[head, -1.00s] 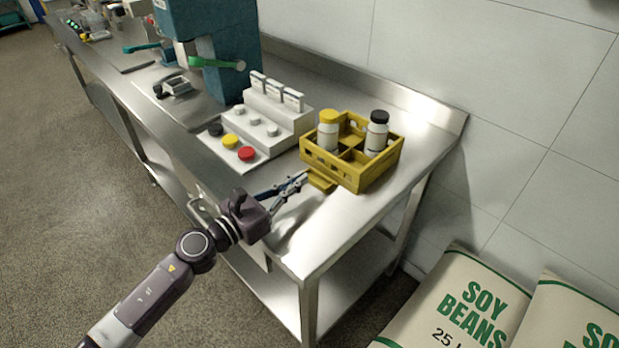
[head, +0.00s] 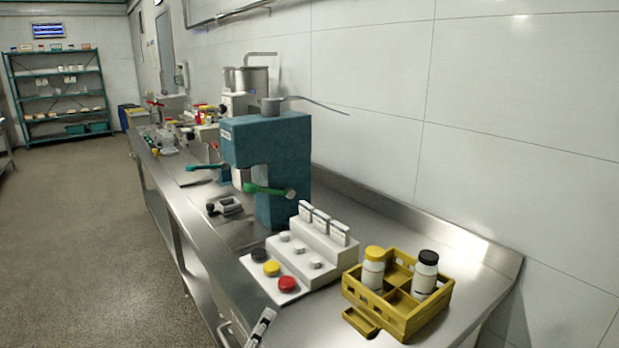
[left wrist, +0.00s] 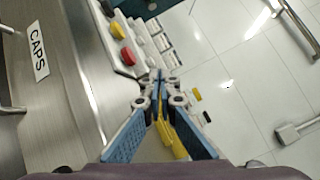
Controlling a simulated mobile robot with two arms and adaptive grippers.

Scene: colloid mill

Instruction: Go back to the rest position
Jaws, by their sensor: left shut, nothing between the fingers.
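My left gripper (head: 262,328) shows only in part at the bottom edge of the head view, by the front edge of the steel bench (head: 205,240). In the left wrist view my left gripper (left wrist: 160,76) has its blue fingers brought together at the tips, with nothing between them. A strip of yellow (left wrist: 172,138), which looks like part of the crate, shows behind the fingers there. My right gripper is in neither view.
A yellow crate (head: 398,318) with a yellow-capped bottle (head: 373,270) and a black-capped bottle (head: 425,276) stands on the bench. Left of it are a white stepped stand (head: 318,252), coloured caps (head: 287,284) and a teal mill (head: 265,145). Floor left of the bench is clear.

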